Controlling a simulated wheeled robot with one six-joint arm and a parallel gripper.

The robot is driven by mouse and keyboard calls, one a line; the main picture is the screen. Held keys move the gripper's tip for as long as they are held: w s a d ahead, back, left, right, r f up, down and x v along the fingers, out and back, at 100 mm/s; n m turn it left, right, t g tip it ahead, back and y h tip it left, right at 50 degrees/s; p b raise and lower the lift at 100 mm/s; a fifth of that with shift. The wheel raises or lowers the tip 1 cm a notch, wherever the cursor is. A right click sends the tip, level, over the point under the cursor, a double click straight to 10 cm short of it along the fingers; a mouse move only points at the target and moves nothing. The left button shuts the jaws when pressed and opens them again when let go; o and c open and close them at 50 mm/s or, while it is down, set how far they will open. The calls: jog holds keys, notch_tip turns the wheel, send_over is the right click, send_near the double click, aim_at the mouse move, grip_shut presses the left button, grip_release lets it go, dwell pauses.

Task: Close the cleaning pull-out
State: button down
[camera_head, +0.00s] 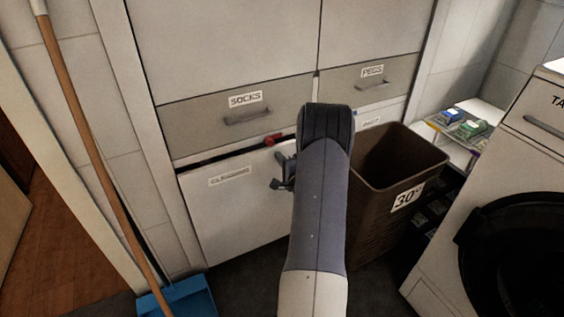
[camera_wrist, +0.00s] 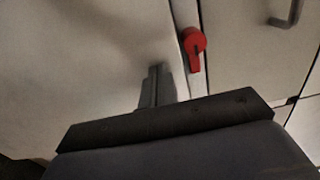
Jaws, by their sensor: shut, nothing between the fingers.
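The cleaning pull-out (camera_head: 230,215) is a white front panel low on the cabinet, with a label that reads roughly "CLEANING". A dark gap shows along its top edge, so it stands somewhat out. Its pale front also fills the left of the wrist view (camera_wrist: 70,60). My gripper (camera_head: 278,183) is in front of the panel's right part. Its fingers are shut and empty, and in the wrist view the tips (camera_wrist: 155,85) are at or very near the panel; contact is not certain. My arm hides the panel's right edge.
A red knob-like thing (camera_head: 272,139) shows at the gap; it also shows in the wrist view (camera_wrist: 193,45). The socks drawer (camera_head: 200,128) is above. A brown bin (camera_head: 375,215) stands right. A broom (camera_head: 95,150) and blue dustpan (camera_head: 185,298) are left.

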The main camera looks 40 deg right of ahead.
aim_at(274, 151)
jog(key=x, duration=0.4)
jog(key=shift+w+d+r, duration=0.15)
jog(key=shift+w+r, duration=0.05)
jog(key=shift+w, duration=0.15)
jog(key=shift+b, duration=0.3)
